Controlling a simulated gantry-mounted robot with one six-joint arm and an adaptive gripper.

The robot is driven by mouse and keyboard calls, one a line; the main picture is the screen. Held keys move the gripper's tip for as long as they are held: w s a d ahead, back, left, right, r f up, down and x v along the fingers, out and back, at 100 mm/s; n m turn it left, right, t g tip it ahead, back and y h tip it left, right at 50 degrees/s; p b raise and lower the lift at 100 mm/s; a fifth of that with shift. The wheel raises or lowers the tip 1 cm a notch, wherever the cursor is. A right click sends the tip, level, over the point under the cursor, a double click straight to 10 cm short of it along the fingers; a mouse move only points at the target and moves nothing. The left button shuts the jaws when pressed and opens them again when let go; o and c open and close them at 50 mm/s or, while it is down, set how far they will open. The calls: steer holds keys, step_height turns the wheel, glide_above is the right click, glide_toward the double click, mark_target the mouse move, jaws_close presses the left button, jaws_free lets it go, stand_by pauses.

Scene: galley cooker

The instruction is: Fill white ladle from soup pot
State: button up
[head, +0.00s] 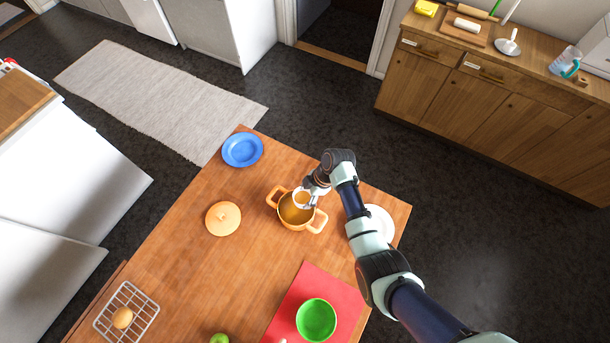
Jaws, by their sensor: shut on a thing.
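The orange soup pot (273,203) stands on the wooden table with two side handles and brownish-orange soup inside. The white ladle (295,194) is at the pot's opening, toward its upper right side; its round bowl looks orange inside. I cannot tell whether the bowl dips into the soup or hangs just above it. My gripper (311,200) is over the pot's right side, shut on the ladle. The fingers and most of the ladle's handle are small and partly hidden by my wrist.
The pot's orange lid (223,218) and a blue plate (242,150) lie left of the pot. A white plate (384,218) is partly behind my arm. A green bowl (316,319) sits on a red mat (297,289). A wire rack (140,298) holds a brown egg-like item (122,318).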

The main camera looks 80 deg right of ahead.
steer(key=shift+r, duration=0.1)
steer(key=shift+r+p, duration=0.95)
steer(key=shift+r+p, duration=0.95)
steer(key=shift+r, duration=0.05)
